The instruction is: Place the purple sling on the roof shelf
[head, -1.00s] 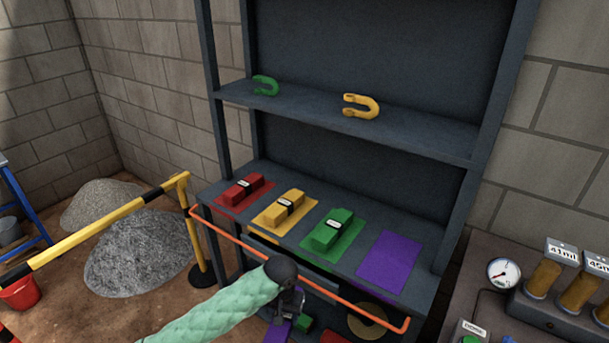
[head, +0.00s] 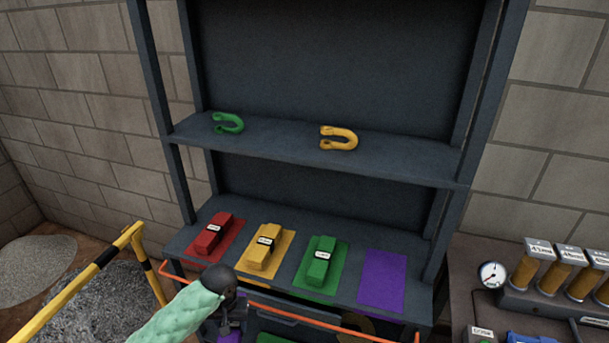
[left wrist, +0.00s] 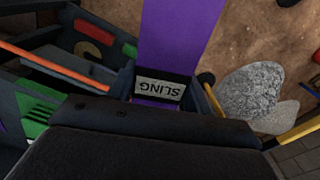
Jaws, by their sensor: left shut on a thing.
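My left gripper (head: 232,316) is shut on the purple sling, just in front of the rack and left of its middle. Only a bit of the purple sling (head: 229,337) shows under the gripper in the head view. In the left wrist view the sling (left wrist: 180,38) is a long purple block with a "SLING" label, held between the fingers. The rack's lower shelf top (head: 205,213) bears red (head: 214,237), yellow (head: 264,247) and green (head: 321,261) slings on matching patches. The purple patch (head: 383,280) at its right end is empty. My right gripper is out of view.
An orange bar (head: 290,318) runs along the rack's front edge. A shelf above (head: 270,137) holds green (head: 228,123) and yellow (head: 339,138) shackles. A yellow-black barrier (head: 100,260) stands at left. A bench with a gauge (head: 492,274) is at right.

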